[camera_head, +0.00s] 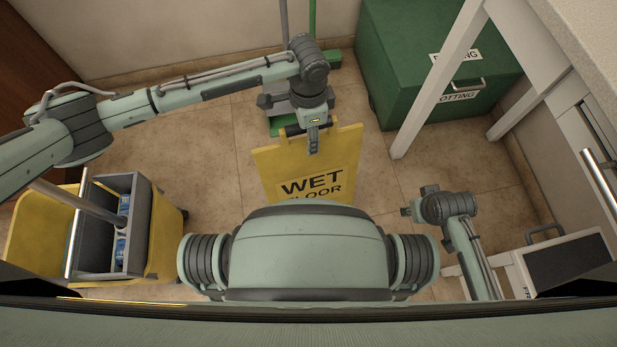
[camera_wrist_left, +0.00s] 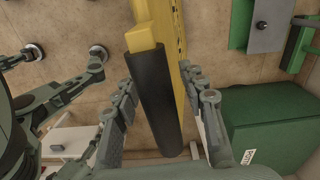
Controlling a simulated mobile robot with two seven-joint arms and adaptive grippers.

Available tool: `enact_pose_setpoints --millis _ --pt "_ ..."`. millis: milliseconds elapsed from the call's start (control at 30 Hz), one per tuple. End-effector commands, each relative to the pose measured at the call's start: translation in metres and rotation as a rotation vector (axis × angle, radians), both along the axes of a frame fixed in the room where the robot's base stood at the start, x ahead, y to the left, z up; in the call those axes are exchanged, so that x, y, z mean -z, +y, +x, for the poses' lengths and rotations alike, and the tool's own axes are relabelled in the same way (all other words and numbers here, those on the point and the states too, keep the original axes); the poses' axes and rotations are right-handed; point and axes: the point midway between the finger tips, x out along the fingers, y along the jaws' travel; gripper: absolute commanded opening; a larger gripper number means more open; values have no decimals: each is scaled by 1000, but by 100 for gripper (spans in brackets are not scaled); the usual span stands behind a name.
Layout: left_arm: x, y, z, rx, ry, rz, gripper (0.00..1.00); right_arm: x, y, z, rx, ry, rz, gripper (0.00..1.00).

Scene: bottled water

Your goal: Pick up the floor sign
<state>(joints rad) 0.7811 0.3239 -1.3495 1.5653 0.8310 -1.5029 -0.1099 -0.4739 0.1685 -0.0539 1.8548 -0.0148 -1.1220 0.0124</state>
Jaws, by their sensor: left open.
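The yellow floor sign (camera_head: 306,170) stands on the tiled floor in the head view, with "WET FLOOR" lettering facing me. Its lower part is hidden behind my own body. My left gripper (camera_head: 313,143) is over the top edge of the sign. In the left wrist view the sign's black handle (camera_wrist_left: 157,100) lies between the two open fingers of my left gripper (camera_wrist_left: 163,105), with a gap visible on each side.
A yellow mop bucket (camera_head: 165,235) with a grey wringer stands at the left. A green box (camera_head: 400,50) stands at the back right, beside a table leg (camera_head: 437,85).

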Motion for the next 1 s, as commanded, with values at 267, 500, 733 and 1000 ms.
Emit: enact_pose_setpoints --millis 267,500,733,1000 --pt "1 0 0 0 -1 -1 36 0 -1 -2 0 6 -2 40" --pt "1 0 0 0 -1 -1 7 1 -1 -4 1 9 -2 40" --pt "1 0 0 0 -1 -1 0 1 -1 -4 1 9 -2 40" --pt "-1 -1 1 0 -3 -3 0 0 -2 -4 0 7 -3 40"
